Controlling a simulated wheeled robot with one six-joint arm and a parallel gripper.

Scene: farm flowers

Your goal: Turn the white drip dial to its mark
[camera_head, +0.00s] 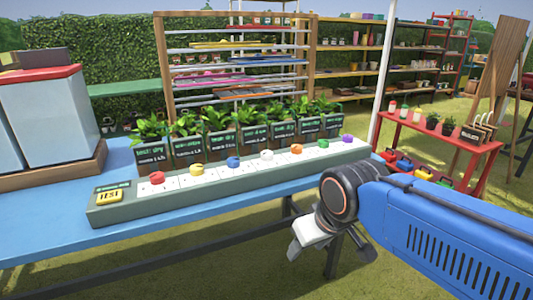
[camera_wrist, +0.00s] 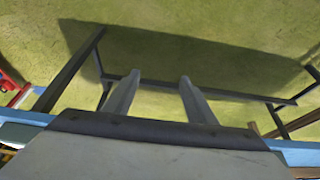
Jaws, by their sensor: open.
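The white drip dial (camera_head: 267,155) sits in a row of coloured dials on the long panel of a grey-green control box (camera_head: 135,207) on the blue table. Its pointer and mark are too small to read. My gripper (camera_head: 325,252) is in front of the table, to the right of and nearer than the white dial, and apart from it. In the wrist view my gripper (camera_wrist: 160,77) is open and empty, its two fingers spread above grass and the table's dark frame. The dial is not in the wrist view.
Red (camera_head: 157,178), blue (camera_head: 233,162), orange (camera_head: 296,149), green (camera_head: 323,144) and purple (camera_head: 347,138) dials share the panel. A yellow TEST button (camera_head: 109,196) is at its left end. Potted plants (camera_head: 218,140) stand close behind. The blue table (camera_head: 50,235) is bare at front left.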

